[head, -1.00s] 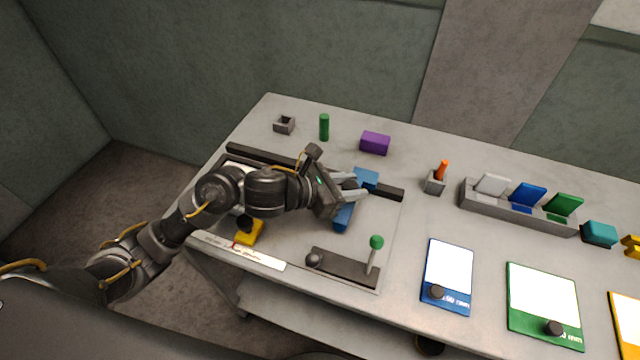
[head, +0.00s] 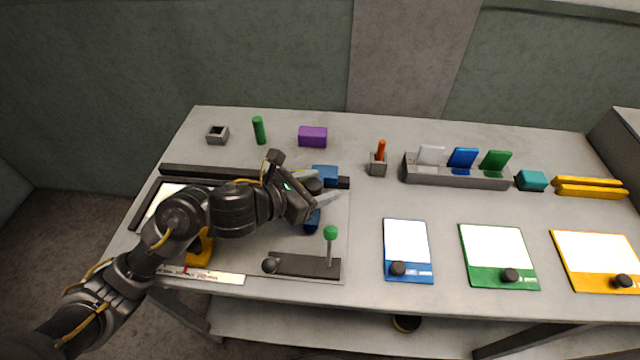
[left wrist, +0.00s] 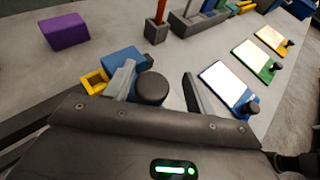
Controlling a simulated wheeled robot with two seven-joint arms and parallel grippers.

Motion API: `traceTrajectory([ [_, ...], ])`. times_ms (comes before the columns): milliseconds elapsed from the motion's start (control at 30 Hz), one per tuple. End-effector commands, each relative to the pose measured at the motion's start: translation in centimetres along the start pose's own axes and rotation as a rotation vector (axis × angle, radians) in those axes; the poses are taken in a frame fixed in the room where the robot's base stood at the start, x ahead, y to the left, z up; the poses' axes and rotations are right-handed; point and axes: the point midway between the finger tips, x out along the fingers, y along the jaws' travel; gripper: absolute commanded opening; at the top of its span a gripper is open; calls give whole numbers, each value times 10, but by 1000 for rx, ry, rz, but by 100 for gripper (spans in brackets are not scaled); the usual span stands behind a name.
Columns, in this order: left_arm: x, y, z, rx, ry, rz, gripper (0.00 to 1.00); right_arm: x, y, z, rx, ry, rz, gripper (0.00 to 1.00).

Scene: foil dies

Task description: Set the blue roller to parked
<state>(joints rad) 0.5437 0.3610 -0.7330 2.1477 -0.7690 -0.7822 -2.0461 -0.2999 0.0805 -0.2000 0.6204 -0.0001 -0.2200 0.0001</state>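The blue roller (head: 325,175) sits at the right part of the dark rail on the grey board, and a blue part (head: 312,222) shows lower down, partly behind my gripper. A round black knob (left wrist: 152,88) stands beside the blue block (left wrist: 122,62) in the left wrist view. My left gripper (head: 332,193) is over the roller. In the left wrist view its fingers (left wrist: 160,88) are apart on either side of the knob, with a clear gap on the right-finger side. My arm hides much of the board. My right gripper is not seen.
A green-knobbed lever (head: 330,234) on a dark base stands at the board's front. A yellow piece (head: 199,248) is at its left front. A purple block (head: 312,137) and an orange peg (head: 381,150) are behind. Blue, green and yellow panels (head: 408,275) lie to the right.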

Motion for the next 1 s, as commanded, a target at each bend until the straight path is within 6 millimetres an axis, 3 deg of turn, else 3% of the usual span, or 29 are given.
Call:
traceTrajectory([
  [267, -5, 3, 1, 0, -1, 6, 55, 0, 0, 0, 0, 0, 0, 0],
  [367, -17, 3, 1, 3, -1, 7, 55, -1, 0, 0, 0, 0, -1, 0],
  [700, -82, 1, 0, 5, 0, 6, 55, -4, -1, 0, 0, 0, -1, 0],
  [1000, -109, 0, 0, 1, 1, 4, 55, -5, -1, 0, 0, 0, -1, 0],
])
